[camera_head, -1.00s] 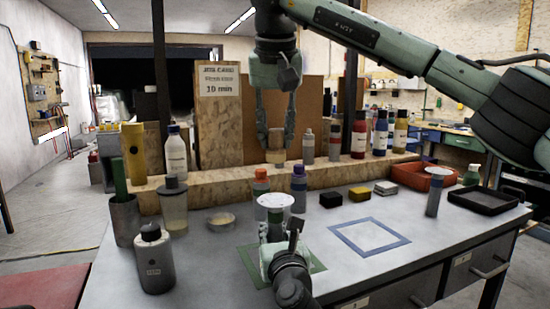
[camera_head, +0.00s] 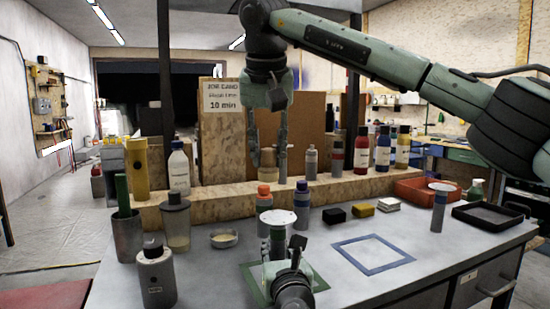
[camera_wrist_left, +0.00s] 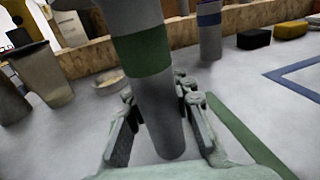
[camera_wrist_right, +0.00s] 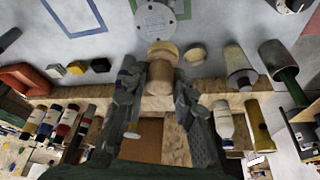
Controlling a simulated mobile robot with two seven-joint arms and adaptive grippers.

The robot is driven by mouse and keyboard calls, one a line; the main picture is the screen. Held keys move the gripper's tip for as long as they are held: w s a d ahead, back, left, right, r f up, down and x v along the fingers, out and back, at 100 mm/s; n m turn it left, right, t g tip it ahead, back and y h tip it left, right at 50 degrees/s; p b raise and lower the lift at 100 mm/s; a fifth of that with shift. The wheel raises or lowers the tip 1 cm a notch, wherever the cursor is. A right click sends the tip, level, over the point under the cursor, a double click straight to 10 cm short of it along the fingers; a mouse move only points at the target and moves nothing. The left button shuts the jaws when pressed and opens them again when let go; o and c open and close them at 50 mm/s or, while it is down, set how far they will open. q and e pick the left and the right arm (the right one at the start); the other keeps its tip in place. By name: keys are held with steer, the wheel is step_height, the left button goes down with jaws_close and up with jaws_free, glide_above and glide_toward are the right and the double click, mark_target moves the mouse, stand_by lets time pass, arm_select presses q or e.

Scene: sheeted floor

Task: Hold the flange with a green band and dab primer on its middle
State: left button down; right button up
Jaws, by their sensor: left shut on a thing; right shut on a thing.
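The flange with a green band (camera_wrist_left: 147,52) is a grey stem with a round pale plate on top; the plate (camera_head: 277,217) faces up. My left gripper (camera_head: 282,262) is shut around the stem below the band, above the green square outline. My right gripper (camera_head: 267,158) is shut on a tan, round-ended dabber (camera_wrist_right: 163,60), which it holds higher than the plate in the head view. In the right wrist view the flange plate (camera_wrist_right: 162,18) shows just beyond the dabber, with several small holes around it. I cannot tell the exact gap between them.
A blue-banded flange (camera_head: 438,207) stands at the right, near a black tray (camera_head: 488,217). A blue square outline (camera_head: 372,255) lies clear. Bottles, an orange-capped bottle (camera_head: 264,198) and a shallow dish (camera_head: 223,238) stand around. A wooden ledge (camera_head: 225,203) runs along the back.

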mark_target(269, 182)
steer(key=shift+d+f, duration=0.1)
steer(key=shift+f, duration=3.65)
steer(key=shift+w+d+f, duration=0.25)
steer(key=shift+w+d, duration=0.05)
steer(key=shift+d, duration=0.35)
steer(key=shift+w+d, duration=0.25)
steer(key=shift+d, duration=0.3)
steer(key=shift+w+d, duration=0.25)
steer(key=shift+d, duration=0.3)
steer(key=a, duration=0.1)
steer(key=s+a, duration=0.1)
steer(key=a, duration=0.1)
steer(key=shift+s+a, duration=0.3)
steer(key=shift+a, duration=0.05)
steer(key=shift+d+r, duration=0.1)
steer(key=shift+r, duration=4)
arm_select(q)
steer(key=c, duration=1.2)
jaws_free()
steer(key=shift+d, duration=0.1)
